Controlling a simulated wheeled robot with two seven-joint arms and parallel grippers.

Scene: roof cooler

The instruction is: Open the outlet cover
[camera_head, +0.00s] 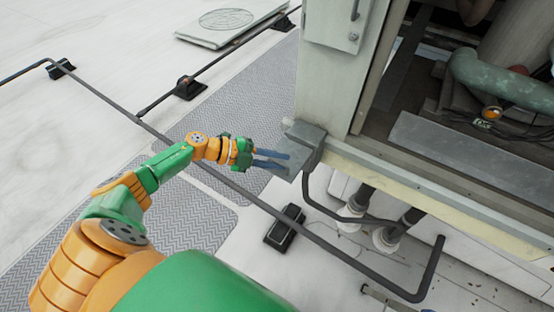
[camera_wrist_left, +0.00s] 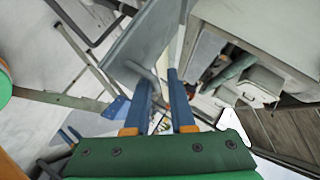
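The outlet box (camera_head: 306,134) is a small grey metal box on the lower corner of the cooler cabinet. A flat grey plate (camera_head: 291,167), which looks like its cover, sticks out on its left side. In the left wrist view a large grey plate (camera_wrist_left: 148,38) rises just beyond the fingertips. My left gripper (camera_head: 286,163) is at this plate, its blue fingers parallel with a gap between them. The gap also shows in the left wrist view (camera_wrist_left: 159,80), with nothing clearly held in it. Whether a finger touches the plate I cannot tell. My right gripper is out of view.
The cooler cabinet (camera_head: 331,60) stands open at right, with pipes (camera_head: 500,80) inside. A dark conduit (camera_head: 330,246) runs along the roof below the box, near a black support block (camera_head: 285,228). Grey textured mats (camera_head: 250,95) and open white roof lie to the left.

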